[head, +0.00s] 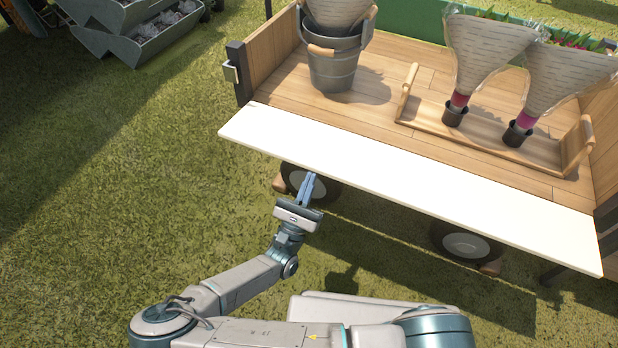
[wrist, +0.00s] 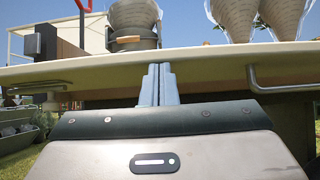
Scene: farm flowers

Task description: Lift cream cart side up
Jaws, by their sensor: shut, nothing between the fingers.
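The cream cart side (head: 400,185) is folded down and sticks out nearly flat from the near edge of the wooden cart (head: 400,75). My gripper (head: 309,175) is shut and empty, close to the panel's outer edge toward its left part. In the wrist view the panel (wrist: 215,68) spans the picture, seen from slightly below. My shut fingers (wrist: 158,68) point up at its edge there; I cannot tell whether they touch it. Metal brackets (wrist: 280,87) show under the panel.
A metal bucket (head: 334,68) with a wrapped bouquet stands on the cart bed. A wooden tray (head: 425,118) holds wrapped bouquets in dark cups. A dark post with a latch (head: 231,73) stands at the cart's left corner. Wheels (head: 466,245) sit under the panel.

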